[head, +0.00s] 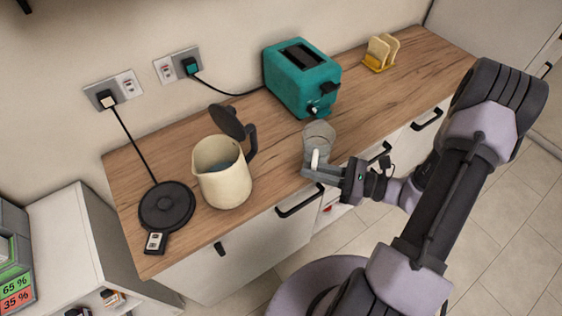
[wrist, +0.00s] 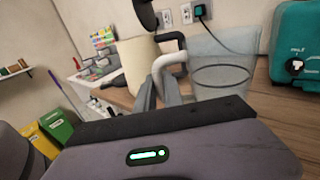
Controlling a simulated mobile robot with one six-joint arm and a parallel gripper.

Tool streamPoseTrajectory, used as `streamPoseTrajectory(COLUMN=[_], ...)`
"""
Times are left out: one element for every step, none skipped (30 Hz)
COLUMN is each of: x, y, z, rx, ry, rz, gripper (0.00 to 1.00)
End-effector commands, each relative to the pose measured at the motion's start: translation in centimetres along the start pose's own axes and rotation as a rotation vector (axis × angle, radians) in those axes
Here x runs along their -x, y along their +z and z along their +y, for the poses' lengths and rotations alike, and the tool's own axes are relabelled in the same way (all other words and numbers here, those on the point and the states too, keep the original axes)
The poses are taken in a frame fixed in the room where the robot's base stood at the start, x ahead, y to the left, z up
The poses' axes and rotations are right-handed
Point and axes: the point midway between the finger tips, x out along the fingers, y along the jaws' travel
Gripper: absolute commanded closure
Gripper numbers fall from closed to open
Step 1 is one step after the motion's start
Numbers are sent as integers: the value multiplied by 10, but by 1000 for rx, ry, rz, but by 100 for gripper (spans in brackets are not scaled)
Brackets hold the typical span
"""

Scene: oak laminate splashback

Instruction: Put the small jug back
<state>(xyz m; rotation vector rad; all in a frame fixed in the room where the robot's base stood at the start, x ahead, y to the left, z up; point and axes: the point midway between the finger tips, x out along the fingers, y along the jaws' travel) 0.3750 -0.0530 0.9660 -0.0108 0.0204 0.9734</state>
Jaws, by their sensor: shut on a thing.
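The small jug (head: 319,138) is grey and see-through with a pale handle. It is at the counter's front edge, between the kettle and the toaster. My gripper (head: 315,172) is shut on the jug's handle. In the wrist view the jug (wrist: 222,72) looks roughly upright, with its handle (wrist: 166,64) between my fingers (wrist: 160,92). I cannot tell whether its bottom touches the counter. The cream kettle (head: 224,186) stands to the left with its dark lid (head: 226,121) open and bluish liquid inside.
A black round kettle base (head: 166,206) lies on the wooden counter (head: 132,182) at the left. A teal toaster (head: 300,84) stands behind the jug, with bread slices in a yellow rack (head: 376,63) farther right. Cords run to the wall sockets. Bare counter lies right of the toaster.

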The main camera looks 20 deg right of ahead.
Motion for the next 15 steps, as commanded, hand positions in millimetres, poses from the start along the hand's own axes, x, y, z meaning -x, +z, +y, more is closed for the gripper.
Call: streamPoseTrajectory(x=[14, 22, 32, 38, 44, 50, 54, 57, 58, 56, 51, 40, 31, 20, 6], y=[0, 0, 0, -1, -1, -1, -1, -1, -1, -2, -3, -5, -6, -8, -9], z=[7, 12, 20, 25, 30, 37, 40, 44, 46, 47, 47, 46, 44, 42, 39], rx=[-2, -1, -1, -1, 0, 1, 2, 3, 5, 5, 5, 4, 4, 5, 6], ry=[-5, -2, 1, 4, 7, 10, 12, 14, 17, 20, 23, 26, 27, 28, 30], rz=[-3, -4, -7, -9, -11, -14, -16, -18, -20, -21, -21, -22, -22, -21, -21], gripper=[100, 100, 100, 100, 100, 100, 100, 100, 100, 100, 100, 100, 100, 100, 100])
